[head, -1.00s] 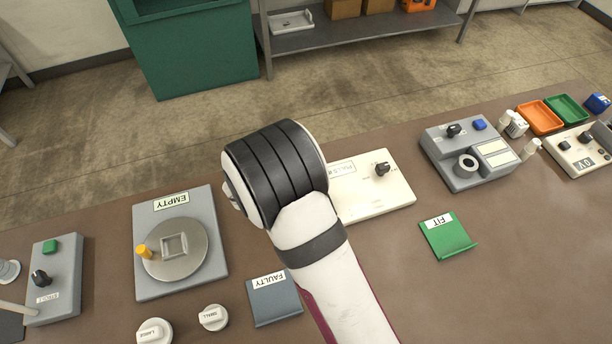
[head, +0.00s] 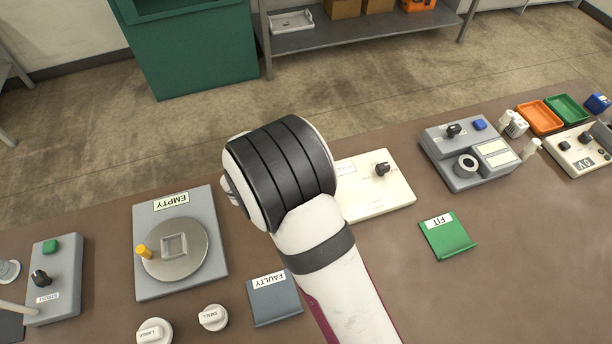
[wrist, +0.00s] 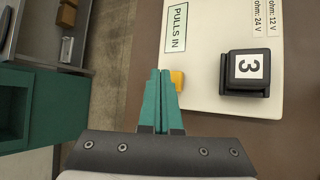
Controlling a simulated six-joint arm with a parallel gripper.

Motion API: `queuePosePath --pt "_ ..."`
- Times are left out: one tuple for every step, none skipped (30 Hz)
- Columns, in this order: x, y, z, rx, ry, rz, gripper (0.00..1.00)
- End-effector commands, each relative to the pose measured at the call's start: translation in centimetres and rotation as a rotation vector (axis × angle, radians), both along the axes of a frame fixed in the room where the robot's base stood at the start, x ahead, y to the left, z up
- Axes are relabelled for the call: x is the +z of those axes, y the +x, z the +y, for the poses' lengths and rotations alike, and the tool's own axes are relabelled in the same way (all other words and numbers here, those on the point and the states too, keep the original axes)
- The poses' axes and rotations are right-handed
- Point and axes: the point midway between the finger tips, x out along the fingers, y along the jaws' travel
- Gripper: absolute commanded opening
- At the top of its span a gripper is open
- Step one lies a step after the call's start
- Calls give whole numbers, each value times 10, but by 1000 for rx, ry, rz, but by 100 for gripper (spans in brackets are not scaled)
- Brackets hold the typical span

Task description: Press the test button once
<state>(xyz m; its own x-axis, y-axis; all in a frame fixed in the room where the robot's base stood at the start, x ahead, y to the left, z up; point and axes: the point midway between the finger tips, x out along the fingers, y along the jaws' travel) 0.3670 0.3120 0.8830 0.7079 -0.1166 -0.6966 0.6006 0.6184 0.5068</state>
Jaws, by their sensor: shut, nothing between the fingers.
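In the wrist view my gripper (wrist: 160,75) is shut and empty, its teal fingers side by side. A small yellow-orange button-like piece (wrist: 177,80) sits at the edge of a cream panel (wrist: 205,75), just right of the fingertips and partly hidden by them. Whether they touch is not clear. Beside it is a label reading "PULLS IN" (wrist: 177,28). In the head view the cream panel (head: 385,200) is partly behind my arm, which hides the fingers and the yellow piece. No label reading "test" is legible.
In the head view, a grey device with a blue button (head: 479,125) stands right of the panel. A green FIT tray (head: 447,240) and grey FAULTY tray (head: 280,308) lie nearer. A turntable unit marked EMPTY (head: 150,280) and a box with a green button (head: 49,247) are left.

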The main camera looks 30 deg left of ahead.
Motion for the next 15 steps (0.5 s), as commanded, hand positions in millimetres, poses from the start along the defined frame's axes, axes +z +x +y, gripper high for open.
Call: queuePosePath --pt "0 0 0 0 0 0 0" --pt "1 0 0 -1 1 0 0" --pt "4 0 0 -1 2 -1 0" --pt "6 0 0 -2 2 -1 0" --pt "10 0 0 -1 3 -2 0" --pt "14 0 0 -1 3 -2 0" --pt "17 0 1 0 2 -2 0" --pt "20 0 1 -1 3 -2 0" --pt "24 0 0 -2 2 -1 0" --pt "27 0 0 0 3 -1 0" --pt "30 0 1 0 3 -1 0" --pt "34 0 1 -1 3 -1 0" --pt "37 0 1 0 3 -1 0" --pt "40 0 1 0 3 -1 0" --pt "43 0 1 0 3 -1 0"
